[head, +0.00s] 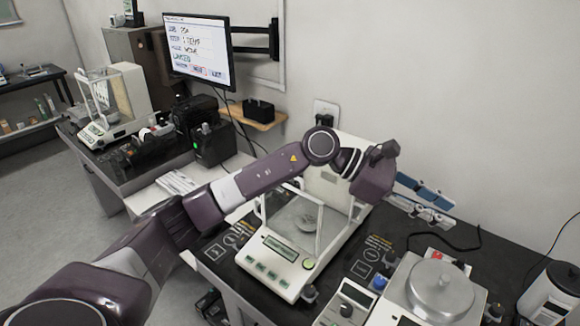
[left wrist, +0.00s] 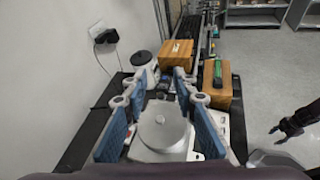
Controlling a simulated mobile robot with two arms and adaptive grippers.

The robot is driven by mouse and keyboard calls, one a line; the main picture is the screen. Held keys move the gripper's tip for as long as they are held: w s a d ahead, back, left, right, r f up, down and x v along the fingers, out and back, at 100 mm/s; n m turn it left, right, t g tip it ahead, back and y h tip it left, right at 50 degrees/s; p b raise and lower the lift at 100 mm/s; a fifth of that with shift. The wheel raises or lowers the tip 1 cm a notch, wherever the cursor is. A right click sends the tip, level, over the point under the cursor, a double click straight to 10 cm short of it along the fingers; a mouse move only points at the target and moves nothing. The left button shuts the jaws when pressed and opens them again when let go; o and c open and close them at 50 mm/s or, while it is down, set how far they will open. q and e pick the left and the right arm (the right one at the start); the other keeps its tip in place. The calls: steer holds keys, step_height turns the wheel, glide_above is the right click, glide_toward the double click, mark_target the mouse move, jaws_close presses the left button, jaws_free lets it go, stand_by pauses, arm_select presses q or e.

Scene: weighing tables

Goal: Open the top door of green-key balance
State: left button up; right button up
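The green-key balance (head: 280,262) stands on the dark table in the middle of the head view, with green keys along its front and a glass draft shield (head: 288,222) around a round pan. My left forearm crosses over the shield and hides much of its top, so I cannot tell whether the top door is shut. My left gripper (head: 424,200) is beyond the shield to the right, above the table, touching nothing. The left wrist view shows its blue fingers (left wrist: 160,90) spread and empty. My dark right gripper (left wrist: 285,132) shows at that view's right edge, fingers apart, over the floor.
A balance with a round metal pan (head: 440,288) stands right of the green-key one, below my left fingers in the wrist view. A white jar (head: 552,292) is at the far right. A monitor (head: 197,47) and another glass-shielded balance (head: 112,100) are at the back left.

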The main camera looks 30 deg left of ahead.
arm_select(q)
steer(key=w+a+f+m+y, duration=0.1)
steer(key=w+a+m+y, duration=0.2)
steer(key=a+y, duration=1.1)
steer(key=s+a+r+g+h, duration=0.1)
steer(key=s+a+r, duration=0.1)
steer(key=a, duration=0.9)
steer(key=s+a+r+g, duration=0.1)
steer(key=s+a+r, duration=0.1)
steer(key=a, duration=0.8)
steer(key=shift+n, duration=0.3)
steer(key=f+p, duration=0.1)
steer(key=f, duration=0.1)
steer(key=w+f, duration=0.1)
steer(key=f, duration=0.1)
steer(key=f+p, duration=0.1)
steer(key=f, duration=0.1)
steer(key=shift+w+f+p, duration=0.15)
steer(key=shift+w+p, duration=0.15)
steer(key=shift+w+f, duration=0.15)
steer(key=shift+f, duration=0.45)
jaws_close()
